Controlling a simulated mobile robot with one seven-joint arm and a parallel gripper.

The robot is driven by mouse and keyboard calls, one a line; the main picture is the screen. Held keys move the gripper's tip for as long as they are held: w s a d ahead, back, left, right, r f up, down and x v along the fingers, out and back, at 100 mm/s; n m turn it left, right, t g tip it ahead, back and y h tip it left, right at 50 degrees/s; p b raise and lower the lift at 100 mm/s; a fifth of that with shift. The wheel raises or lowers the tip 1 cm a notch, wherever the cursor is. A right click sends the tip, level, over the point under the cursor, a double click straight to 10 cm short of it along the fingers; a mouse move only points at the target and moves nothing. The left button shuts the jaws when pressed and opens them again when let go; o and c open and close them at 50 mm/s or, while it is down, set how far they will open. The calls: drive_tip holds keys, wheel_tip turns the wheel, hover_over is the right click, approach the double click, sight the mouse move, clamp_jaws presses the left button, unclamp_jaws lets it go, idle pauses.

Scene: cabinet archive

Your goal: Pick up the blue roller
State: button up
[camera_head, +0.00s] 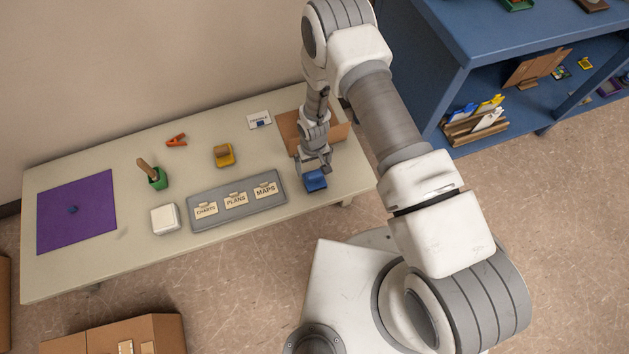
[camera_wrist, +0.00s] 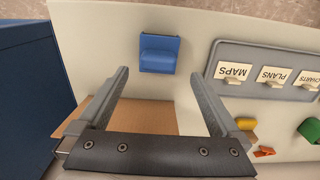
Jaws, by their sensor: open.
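The blue roller (camera_head: 315,182), a small blocky blue thing, lies on the table near its front right edge. In the wrist view it (camera_wrist: 159,53) shows just beyond the fingertips, roughly centred between them. My gripper (camera_wrist: 160,76) is open, with nothing between its fingers. In the head view my gripper (camera_head: 314,164) is right behind the roller and close to it; I cannot tell whether they touch.
A grey tray (camera_head: 275,204) with MAPS, PLANS and CHARTS cards lies left of the roller. A yellow item (camera_head: 224,156), a green holder (camera_head: 158,181) and a white block (camera_head: 164,219) are further left. A blue cabinet (camera_head: 440,60) stands right.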

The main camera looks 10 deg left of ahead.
sight(314, 178)
wheel_tip(314, 178, down, 9)
drive_tip(key=shift+d+r+b, duration=0.15)
drive_tip(key=shift+r+b, duration=0.05)
drive_tip(key=shift+b, duration=1)
drive_tip(key=c, duration=1.3)
